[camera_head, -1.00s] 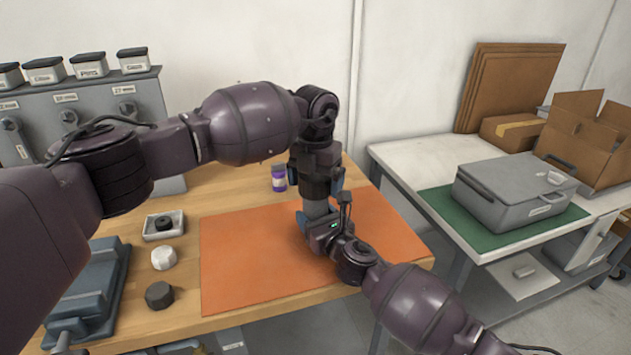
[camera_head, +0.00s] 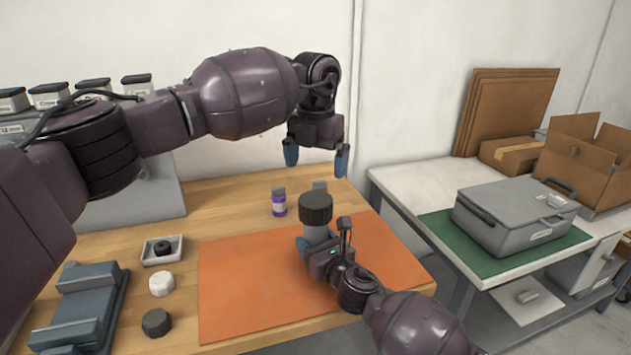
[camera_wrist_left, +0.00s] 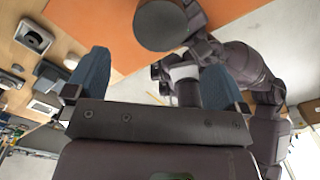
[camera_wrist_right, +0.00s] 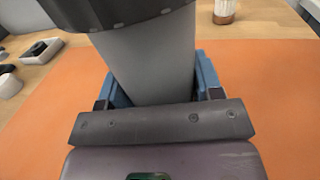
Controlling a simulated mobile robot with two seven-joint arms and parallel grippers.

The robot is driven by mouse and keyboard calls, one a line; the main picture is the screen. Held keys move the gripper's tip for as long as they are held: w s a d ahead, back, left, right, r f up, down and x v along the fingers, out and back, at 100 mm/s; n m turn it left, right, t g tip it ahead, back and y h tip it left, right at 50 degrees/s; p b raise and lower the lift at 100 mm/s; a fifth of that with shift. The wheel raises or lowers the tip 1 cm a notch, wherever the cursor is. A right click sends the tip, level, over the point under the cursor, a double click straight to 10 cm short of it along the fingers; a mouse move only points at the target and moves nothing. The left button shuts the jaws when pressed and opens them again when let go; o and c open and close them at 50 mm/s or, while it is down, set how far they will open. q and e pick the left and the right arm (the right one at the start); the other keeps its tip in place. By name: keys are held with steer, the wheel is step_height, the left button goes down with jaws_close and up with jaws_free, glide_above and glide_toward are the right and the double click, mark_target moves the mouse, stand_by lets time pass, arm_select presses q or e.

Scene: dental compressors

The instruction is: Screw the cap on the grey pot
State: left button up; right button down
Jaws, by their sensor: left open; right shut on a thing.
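The grey pot (camera_head: 316,234) stands upright over the orange mat, with a dark ribbed cap (camera_head: 316,207) seated on its top. My right gripper (camera_head: 318,247) is shut on the pot's body; the right wrist view shows the pot (camera_wrist_right: 150,62) between the blue fingers and the cap (camera_wrist_right: 110,12) above. My left gripper (camera_head: 316,160) is open and empty, raised above and behind the cap, apart from it. The left wrist view shows the round top of the cap (camera_wrist_left: 160,24) beyond the spread fingers. How tightly the cap sits cannot be told.
An orange mat (camera_head: 235,290) covers the table's middle. A purple-labelled bottle (camera_head: 279,204) stands behind it. At left are a tray with a black ring (camera_head: 162,251), a white cap (camera_head: 162,284), a dark cap (camera_head: 157,322) and a blue-grey fixture (camera_head: 90,305).

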arm_select(q)
steer(key=shift+r, duration=0.7)
arm_select(e)
steer(key=shift+c, duration=0.9)
jaws_free()
steer(key=shift+s+d, duration=0.2)
steer(key=shift+s, duration=0.1)
steer(key=p+v, duration=0.2)
steer(key=v, duration=0.7)
steer(key=shift+r, duration=0.1)
steer(key=shift+s+d, duration=0.25)
steer(key=shift+s, duration=0.2)
arm_select(q)
steer(key=shift+t, duration=0.3)
steer(key=r, duration=0.3)
steer(key=s+r, duration=0.1)
steer(key=r, duration=0.1)
steer(key=shift+r, duration=0.2)
steer(key=shift+s, duration=0.1)
arm_select(e)
steer(key=shift+s, duration=0.1)
